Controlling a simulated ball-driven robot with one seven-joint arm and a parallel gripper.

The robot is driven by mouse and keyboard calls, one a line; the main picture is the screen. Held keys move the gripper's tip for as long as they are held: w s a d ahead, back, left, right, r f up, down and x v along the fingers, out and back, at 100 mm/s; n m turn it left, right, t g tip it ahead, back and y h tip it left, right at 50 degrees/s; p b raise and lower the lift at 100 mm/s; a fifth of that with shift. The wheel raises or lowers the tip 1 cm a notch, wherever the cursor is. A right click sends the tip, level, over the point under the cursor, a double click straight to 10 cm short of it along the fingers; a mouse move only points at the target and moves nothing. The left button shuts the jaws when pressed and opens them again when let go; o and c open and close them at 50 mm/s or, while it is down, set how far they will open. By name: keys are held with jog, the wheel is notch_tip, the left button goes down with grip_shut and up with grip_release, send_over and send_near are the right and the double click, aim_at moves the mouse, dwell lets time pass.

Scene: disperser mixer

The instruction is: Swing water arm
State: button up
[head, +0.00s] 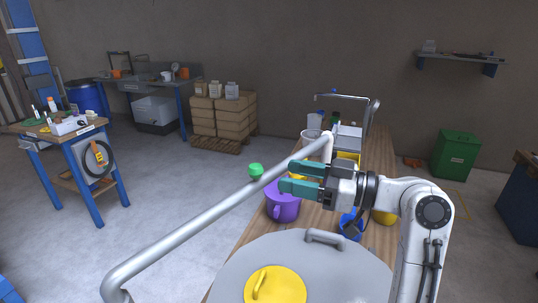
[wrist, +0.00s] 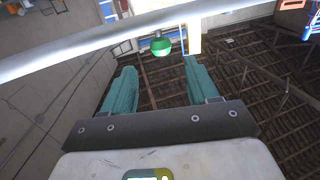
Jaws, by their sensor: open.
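The water arm is a long grey pipe (head: 200,215) that slants from the lower left, where it bends down, up to a white end piece (head: 327,149). A green knob (head: 255,170) sits on the pipe. My gripper (head: 284,177) has teal fingers, open and empty, pointing left towards the knob and apart from it. In the wrist view the pipe (wrist: 90,48) crosses the top, and the green knob (wrist: 161,44) shows beyond and between the fingertips of my gripper (wrist: 157,63).
Below stands a wooden table (head: 240,240) with a purple pot (head: 283,203) and a blue item (head: 350,224). A round grey lid (head: 235,276) with a yellow cover (head: 275,287) fills the front. Floor on the left is clear up to a blue-legged workbench (head: 75,165).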

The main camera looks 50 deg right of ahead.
jog(key=p+x, duration=0.2)
jog(key=x, duration=0.8)
jog(key=shift+w+a+p, duration=0.15)
jog(key=shift+w+p, duration=0.05)
jog(key=shift+p, duration=0.15)
jog(key=shift+c, duration=0.3)
grip_shut()
